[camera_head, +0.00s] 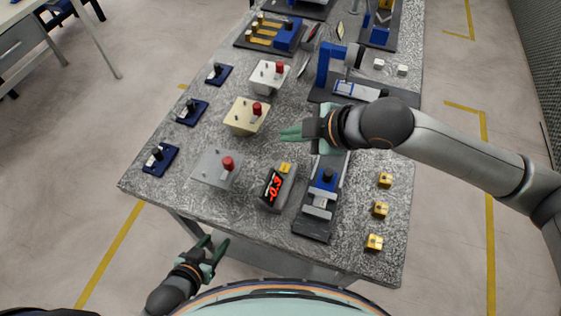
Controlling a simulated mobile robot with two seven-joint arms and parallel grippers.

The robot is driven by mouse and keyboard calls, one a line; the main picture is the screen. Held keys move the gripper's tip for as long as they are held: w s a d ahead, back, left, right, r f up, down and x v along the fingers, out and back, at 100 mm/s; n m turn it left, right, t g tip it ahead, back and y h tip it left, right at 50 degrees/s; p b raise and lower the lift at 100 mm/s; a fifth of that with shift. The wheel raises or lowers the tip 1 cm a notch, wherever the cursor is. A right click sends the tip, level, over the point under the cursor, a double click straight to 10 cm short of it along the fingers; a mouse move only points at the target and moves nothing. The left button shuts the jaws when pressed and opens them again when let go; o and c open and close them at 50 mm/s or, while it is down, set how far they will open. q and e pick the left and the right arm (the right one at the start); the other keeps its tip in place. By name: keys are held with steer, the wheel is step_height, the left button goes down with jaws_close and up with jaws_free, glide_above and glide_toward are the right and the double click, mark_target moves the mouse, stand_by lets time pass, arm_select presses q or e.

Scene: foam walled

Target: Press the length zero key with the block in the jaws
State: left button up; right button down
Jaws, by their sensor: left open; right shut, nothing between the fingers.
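A grey readout box (276,189) shows -0.3 in red digits, and a small yellow key (285,168) sits at its far end. To its right stands a dark measuring slide (312,228) with pale grey jaws (317,212) and a blue part (326,178). A small pale piece shows between the jaws, too small to tell clearly as a block. My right gripper (284,133) is shut and empty, above the table beyond the yellow key and apart from it. My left gripper (217,250) is open and empty, off the table's near edge.
Several yellow blocks (380,210) stand along the right side. Boxes with red knobs, grey (211,170), cream (242,118) and white (266,80), stand left, beside dark blue switch plates (160,159). A blue fixture (325,65) stands behind my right arm. The table's front-left corner is clear.

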steer(key=b, duration=0.8)
glide_above(285, 168)
steer(key=d, duration=0.1)
step_height(285, 168, down, 8)
steer(key=shift+s+r, duration=0.1)
steer(key=shift+f, duration=0.45)
steer(key=shift+f, duration=0.15)
stand_by(1.2)
steer(key=shift+f, duration=0.25)
